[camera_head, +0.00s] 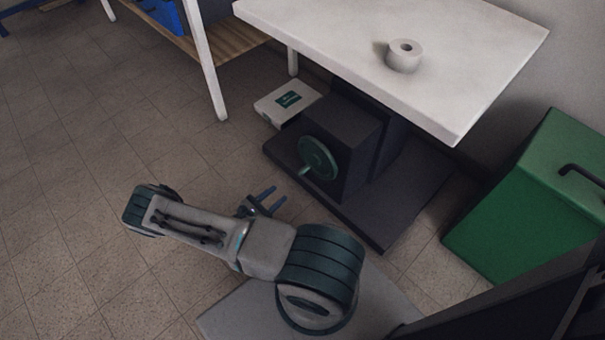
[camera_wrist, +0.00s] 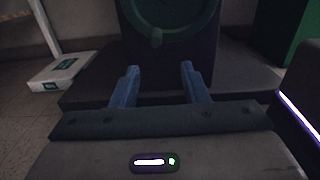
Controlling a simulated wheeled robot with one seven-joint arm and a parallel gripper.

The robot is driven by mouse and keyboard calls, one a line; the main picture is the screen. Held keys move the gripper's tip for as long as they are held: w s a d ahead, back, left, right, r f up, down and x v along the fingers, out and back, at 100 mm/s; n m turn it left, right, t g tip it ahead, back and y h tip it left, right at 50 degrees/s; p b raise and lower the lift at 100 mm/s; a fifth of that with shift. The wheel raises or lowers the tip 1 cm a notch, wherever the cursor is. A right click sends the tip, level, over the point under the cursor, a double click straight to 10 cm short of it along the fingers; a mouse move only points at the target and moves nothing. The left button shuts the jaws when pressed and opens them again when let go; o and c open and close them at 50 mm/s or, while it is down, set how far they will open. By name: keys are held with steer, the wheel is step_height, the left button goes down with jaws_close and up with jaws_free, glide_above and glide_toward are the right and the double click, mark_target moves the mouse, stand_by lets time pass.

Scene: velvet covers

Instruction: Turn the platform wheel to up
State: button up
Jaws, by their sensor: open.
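The platform wheel (camera_head: 318,158) is a round green handwheel on the front of a dark pedestal box under the white table. A small knob (camera_head: 305,172) sticks out at its lower left in the head view. In the wrist view the wheel (camera_wrist: 170,15) is at the top, partly cut off, with its knob (camera_wrist: 156,38) at the bottom of the rim. My gripper (camera_head: 268,198) is open and empty, in front of the wheel and apart from it. In the wrist view its two blue fingers (camera_wrist: 159,78) point toward the pedestal, below the knob.
The white table (camera_head: 330,30) overhangs the pedestal and carries a white roll (camera_head: 404,56). A white box (camera_head: 287,102) lies beside the pedestal. The dark base plate (camera_head: 390,215) spreads under it. A green bin (camera_head: 540,200) stands at right. Tiled floor at left is clear.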

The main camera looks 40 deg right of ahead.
mark_target(299, 177)
steer(key=d+b, duration=0.1)
steer(key=d, duration=0.3)
steer(key=d+b, duration=0.1)
steer(key=d, duration=0.4)
steer(key=w+d+b, duration=0.1)
steer(key=d, duration=0.3)
steer(key=shift+d, duration=0.2)
